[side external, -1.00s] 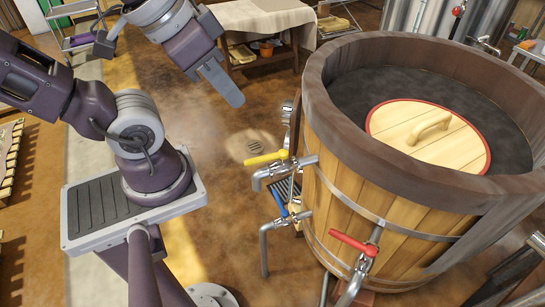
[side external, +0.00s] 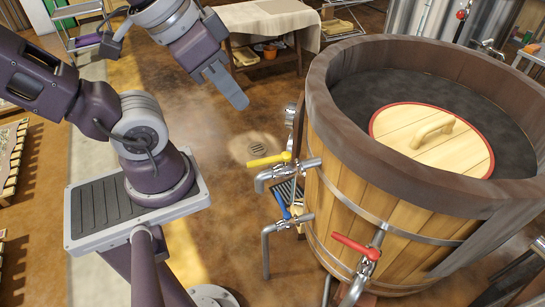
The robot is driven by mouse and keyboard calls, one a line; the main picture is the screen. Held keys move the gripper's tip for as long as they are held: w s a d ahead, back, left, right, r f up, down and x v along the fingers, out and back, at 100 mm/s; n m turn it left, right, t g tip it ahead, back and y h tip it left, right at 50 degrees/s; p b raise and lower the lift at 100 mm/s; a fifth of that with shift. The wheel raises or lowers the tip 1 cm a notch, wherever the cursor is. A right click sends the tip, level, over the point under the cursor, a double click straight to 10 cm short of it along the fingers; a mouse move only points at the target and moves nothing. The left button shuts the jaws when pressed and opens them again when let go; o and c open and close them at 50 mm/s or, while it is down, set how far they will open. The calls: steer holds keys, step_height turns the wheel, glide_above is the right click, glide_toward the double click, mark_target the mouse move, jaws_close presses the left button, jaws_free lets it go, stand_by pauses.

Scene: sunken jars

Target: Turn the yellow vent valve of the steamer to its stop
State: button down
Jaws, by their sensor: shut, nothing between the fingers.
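The steamer (side external: 345,180) is a large wooden tub with metal hoops at the right of the side external view. The yellow vent valve (side external: 268,160) is a lever handle on a pipe at the tub's left side, pointing left, away from the tub. My gripper (side external: 240,101) is at the upper middle, up and to the left of the yellow handle and apart from it. Its grey fingers are together, with nothing between them, and point down to the right.
A blue-handled valve (side external: 282,206) sits below the yellow one, and a red-handled valve (side external: 355,246) is at the tub's front. A round wooden lid (side external: 430,140) with a red rim lies inside the tub. A cloth-covered table (side external: 265,20) stands behind. Open floor lies around the drain (side external: 256,149).

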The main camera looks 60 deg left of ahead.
steer(key=w+d+f+m+g+y, duration=0.1)
steer(key=w+f+m+g+y, duration=0.25)
steer(key=f+m+g, duration=0.25)
steer(key=m+t+y, duration=0.3)
steer(key=m+y, duration=0.9)
steer(key=m, duration=0.2)
glide_toward(269, 160)
steer(key=a, duration=0.2)
steer(key=a+f, duration=0.1)
steer(key=a, duration=0.1)
steer(key=s+a+f, duration=0.1)
steer(key=a, duration=0.1)
steer(key=shift+a, duration=0.35)
steer(key=shift+s+a+t, duration=0.1)
steer(key=shift+t, duration=0.2)
